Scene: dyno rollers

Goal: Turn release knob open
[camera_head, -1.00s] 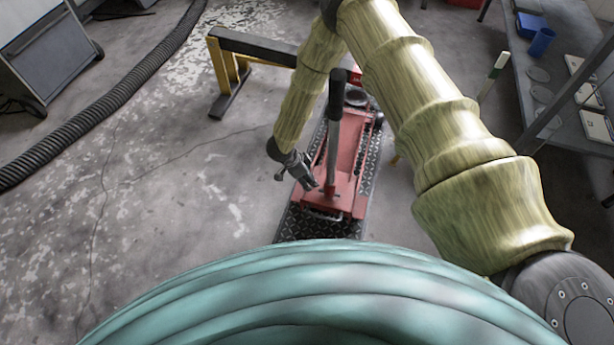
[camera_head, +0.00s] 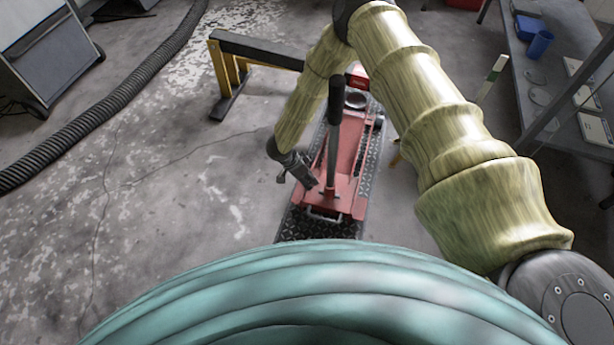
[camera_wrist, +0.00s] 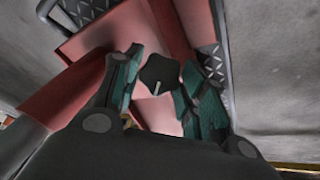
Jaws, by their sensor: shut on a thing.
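A red floor jack (camera_head: 345,160) with an upright black-and-grey handle (camera_head: 333,130) stands on a dark tread-plate mat in the head view. My gripper (camera_head: 312,181) is low at the left side of the handle's base. In the wrist view, the dark lobed release knob (camera_wrist: 160,72) with a white mark lies between the green-padded fingers of my gripper (camera_wrist: 161,78). The fingers are shut on it, one pad on each side. The red jack body also shows behind it in the wrist view (camera_wrist: 95,70). The knob cannot be made out in the head view.
A yellow-and-black stand (camera_head: 232,65) is behind and left of the jack. A black ribbed hose (camera_head: 110,100) runs along the left floor. The left floor is mostly clear.

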